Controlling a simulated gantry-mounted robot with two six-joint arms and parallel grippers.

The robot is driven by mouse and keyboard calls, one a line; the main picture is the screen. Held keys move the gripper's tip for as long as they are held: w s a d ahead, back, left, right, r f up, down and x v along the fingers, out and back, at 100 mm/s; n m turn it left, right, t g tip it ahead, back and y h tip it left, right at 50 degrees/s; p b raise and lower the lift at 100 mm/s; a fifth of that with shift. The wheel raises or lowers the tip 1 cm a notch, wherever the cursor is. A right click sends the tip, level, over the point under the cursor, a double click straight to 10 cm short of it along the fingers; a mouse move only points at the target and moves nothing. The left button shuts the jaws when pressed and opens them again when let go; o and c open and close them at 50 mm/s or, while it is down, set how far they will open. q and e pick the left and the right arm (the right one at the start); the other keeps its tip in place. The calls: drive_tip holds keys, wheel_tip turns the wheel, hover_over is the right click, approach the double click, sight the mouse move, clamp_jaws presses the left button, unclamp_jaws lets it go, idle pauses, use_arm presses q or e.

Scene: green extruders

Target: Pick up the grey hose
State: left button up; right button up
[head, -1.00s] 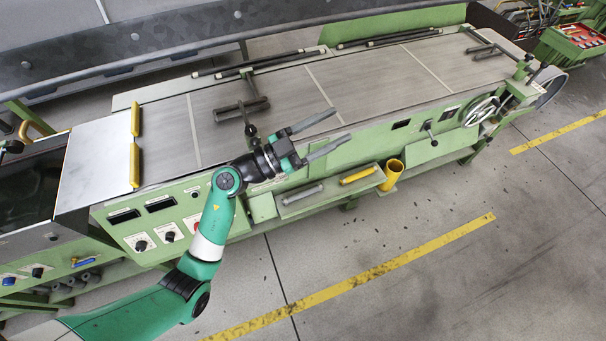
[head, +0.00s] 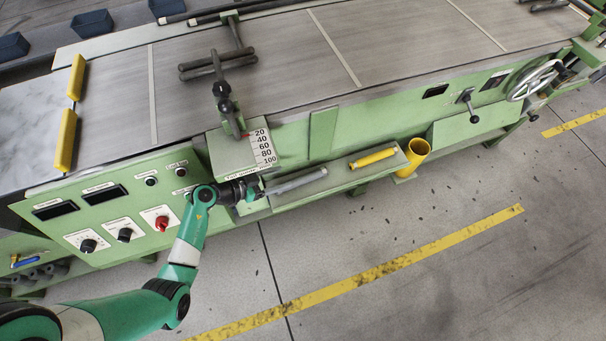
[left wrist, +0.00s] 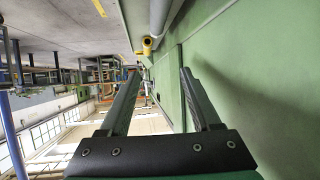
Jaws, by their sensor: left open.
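The grey hose (head: 297,182) lies on a narrow shelf (head: 340,178) along the front of the green machine in the head view. Its right end shows clearly, and its left end is close to my gripper. My left gripper (head: 256,188) is open at the left end of this shelf, beside the hose. I cannot tell whether it touches it. In the left wrist view the two open fingers (left wrist: 160,98) have nothing between them. A grey tube (left wrist: 160,14), which looks like the hose, is beyond them at the top. My right gripper is not in view.
A yellow hose (head: 373,158) lies further right on the shelf, and a yellow cup (head: 417,151) stands past it. Above my gripper a scale plate (head: 262,147) and a lever (head: 225,100) jut out. The floor in front is clear.

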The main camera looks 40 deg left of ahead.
use_arm(q)
drive_tip(key=b, duration=0.8)
approach(297, 181)
drive_tip(key=w+f, duration=0.2)
drive_tip(key=f, duration=0.1)
drive_tip(key=shift+w+d+f, duration=0.1)
drive_tip(key=shift+w+d, duration=0.1)
drive_tip(key=shift+d, duration=0.2)
drive_tip(key=shift+w+d, duration=0.25)
drive_tip(key=shift+w, duration=1.05)
drive_tip(key=shift+w+f+b, duration=0.1)
drive_tip(key=shift+w+b, duration=0.1)
drive_tip(key=shift+b, duration=0.25)
drive_tip(key=b+x, duration=0.3)
drive_tip(key=x, duration=0.1)
drive_tip(key=shift+s+f, duration=0.1)
drive_tip(key=shift+w, duration=0.3)
drive_tip(key=shift+s, duration=0.1)
clamp_jaws()
